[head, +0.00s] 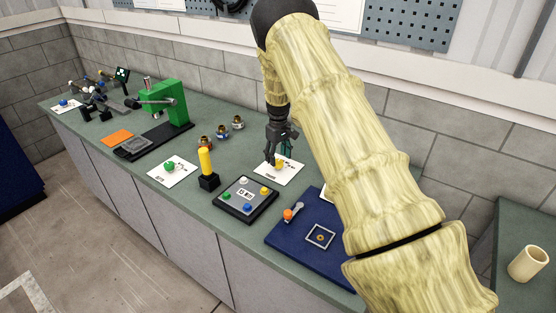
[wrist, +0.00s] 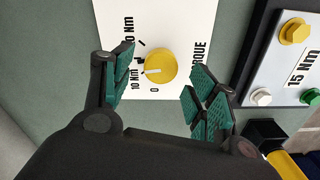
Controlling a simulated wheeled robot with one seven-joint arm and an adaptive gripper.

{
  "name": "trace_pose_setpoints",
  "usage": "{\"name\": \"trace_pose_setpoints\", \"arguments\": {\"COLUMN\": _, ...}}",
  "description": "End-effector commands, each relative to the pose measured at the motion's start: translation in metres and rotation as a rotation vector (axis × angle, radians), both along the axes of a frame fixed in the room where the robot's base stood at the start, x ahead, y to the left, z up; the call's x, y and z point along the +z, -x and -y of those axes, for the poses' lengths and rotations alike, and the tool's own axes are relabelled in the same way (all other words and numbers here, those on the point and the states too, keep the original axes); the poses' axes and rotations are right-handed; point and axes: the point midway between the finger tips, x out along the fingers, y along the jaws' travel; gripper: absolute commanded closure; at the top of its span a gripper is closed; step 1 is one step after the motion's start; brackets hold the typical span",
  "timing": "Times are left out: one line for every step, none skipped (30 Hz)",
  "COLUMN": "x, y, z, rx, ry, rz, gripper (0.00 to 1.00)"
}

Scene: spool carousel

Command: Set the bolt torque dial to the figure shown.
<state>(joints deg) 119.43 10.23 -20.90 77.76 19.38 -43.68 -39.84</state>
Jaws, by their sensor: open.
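The torque dial (wrist: 160,66) is a round yellow knob on a white card (wrist: 112,14) with printed figures and the word TORQUE, partly cut off. Its white pointer line points left and slightly down, near the 10 Nm label. A 0 stands below the knob, and another Nm figure at the upper left is partly hidden. My gripper (wrist: 163,90) is open above the card, with one finger either side of the knob and no visible contact. The grey panel (wrist: 276,75) at the right carries a label (wrist: 304,68) reading 15 Nm. The head view also shows the dial (head: 279,164) under my gripper (head: 280,160).
The panel with coloured bolts (head: 247,199) stands in front of the dial card. A yellow-handled tool (head: 206,165) stands left of it, and a blue mat (head: 290,243) lies at the right.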

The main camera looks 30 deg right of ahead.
Motion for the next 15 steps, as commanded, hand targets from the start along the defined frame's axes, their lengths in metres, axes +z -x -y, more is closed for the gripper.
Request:
{"name": "trace_pose_setpoints", "arguments": {"x": -0.005, "y": 0.001, "z": 0.0, "rx": 0.0, "ry": 0.0, "rz": -0.002, "gripper": 0.42}}
{"name": "trace_pose_setpoints", "arguments": {"x": -0.009, "y": 0.001, "z": 0.0, "rx": 0.0, "ry": 0.0, "rz": -0.002, "gripper": 0.42}}
{"name": "trace_pose_setpoints", "arguments": {"x": -0.013, "y": 0.001, "z": 0.0, "rx": 0.0, "ry": 0.0, "rz": -0.002, "gripper": 0.42}}
{"name": "trace_pose_setpoints", "arguments": {"x": -0.016, "y": 0.0, "z": 0.0, "rx": 0.0, "ry": 0.0, "rz": -0.001, "gripper": 0.42}}
{"name": "trace_pose_setpoints", "arguments": {"x": -0.018, "y": 0.0, "z": 0.0, "rx": -0.001, "ry": 0.0, "rz": -0.001, "gripper": 0.42}}
{"name": "trace_pose_setpoints", "arguments": {"x": -0.022, "y": 0.0, "z": 0.0, "rx": -0.001, "ry": 0.0, "rz": -0.001, "gripper": 0.42}}
{"name": "trace_pose_setpoints", "arguments": {"x": -0.024, "y": 0.001, "z": 0.0, "rx": -0.001, "ry": 0.0, "rz": -0.002, "gripper": 0.42}}
{"name": "trace_pose_setpoints", "arguments": {"x": -0.026, "y": 0.001, "z": 0.0, "rx": -0.001, "ry": 0.0, "rz": -0.002, "gripper": 0.42}}
{"name": "trace_pose_setpoints", "arguments": {"x": -0.029, "y": 0.001, "z": 0.0, "rx": -0.001, "ry": 0.0, "rz": -0.002, "gripper": 0.42}}
{"name": "trace_pose_setpoints", "arguments": {"x": -0.03, "y": 0.0, "z": 0.0, "rx": 0.0, "ry": 0.0, "rz": -0.001, "gripper": 0.42}}
{"name": "trace_pose_setpoints", "arguments": {"x": -0.031, "y": 0.0, "z": 0.0, "rx": 0.0, "ry": 0.0, "rz": -0.001, "gripper": 0.42}}
{"name": "trace_pose_setpoints", "arguments": {"x": -0.032, "y": 0.0, "z": 0.0, "rx": 0.0, "ry": 0.0, "rz": 0.0, "gripper": 0.42}}
{"name": "trace_pose_setpoints", "arguments": {"x": -0.033, "y": 0.0, "z": 0.0, "rx": 0.0, "ry": 0.0, "rz": 0.0, "gripper": 0.42}}
{"name": "trace_pose_setpoints", "arguments": {"x": -0.033, "y": 0.0, "z": 0.0, "rx": 0.0, "ry": 0.0, "rz": 0.0, "gripper": 0.42}}
{"name": "trace_pose_setpoints", "arguments": {"x": -0.034, "y": 0.0, "z": 0.0, "rx": 0.0, "ry": 0.0, "rz": 0.0, "gripper": 0.42}}
